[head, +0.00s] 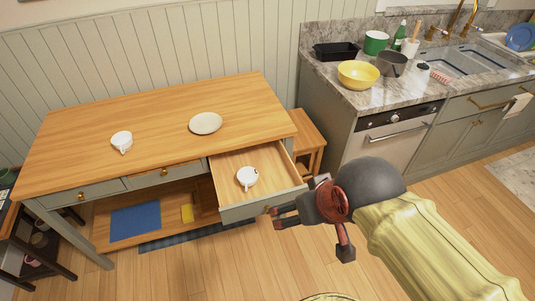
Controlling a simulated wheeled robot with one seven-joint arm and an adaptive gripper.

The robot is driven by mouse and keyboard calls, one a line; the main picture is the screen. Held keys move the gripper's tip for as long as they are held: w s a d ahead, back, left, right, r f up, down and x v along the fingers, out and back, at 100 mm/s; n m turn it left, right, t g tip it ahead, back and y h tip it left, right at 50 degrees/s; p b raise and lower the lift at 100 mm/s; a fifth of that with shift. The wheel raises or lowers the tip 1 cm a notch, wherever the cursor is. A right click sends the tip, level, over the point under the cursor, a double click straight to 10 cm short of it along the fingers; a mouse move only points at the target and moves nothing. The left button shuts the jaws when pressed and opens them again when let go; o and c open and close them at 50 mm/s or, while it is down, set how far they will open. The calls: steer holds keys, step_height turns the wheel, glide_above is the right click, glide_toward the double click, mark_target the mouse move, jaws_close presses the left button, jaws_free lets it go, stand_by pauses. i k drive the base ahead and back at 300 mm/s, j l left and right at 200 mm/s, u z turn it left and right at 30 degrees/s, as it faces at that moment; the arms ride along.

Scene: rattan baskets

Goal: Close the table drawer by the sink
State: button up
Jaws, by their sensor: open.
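The wooden table (160,101) stands against the panelled wall, left of the sink counter. Its right-hand drawer (225,165) is pulled out, with a grey-green front and a white cup (247,177) inside. My gripper (281,216) is open at the drawer's front, close to its right part near the knob. I cannot tell whether the fingers touch it. The gripper and arm hide part of the floor. The sink (465,60) is set in the stone counter at the upper right.
A white cup (122,141) and a plate (206,123) stand on the tabletop. A wooden stool (309,135) is just right of the open drawer. A yellow bowl (358,74) is on the counter.

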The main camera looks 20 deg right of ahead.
mark_target(279, 182)
steer(key=i+j, duration=0.1)
steer(key=j, duration=0.2)
steer(key=i+j, duration=0.15)
steer(key=j, duration=0.15)
steer(key=i+j+z, duration=0.1)
steer(key=j, duration=0.2)
steer(key=i+j, duration=0.15)
steer(key=j, duration=0.15)
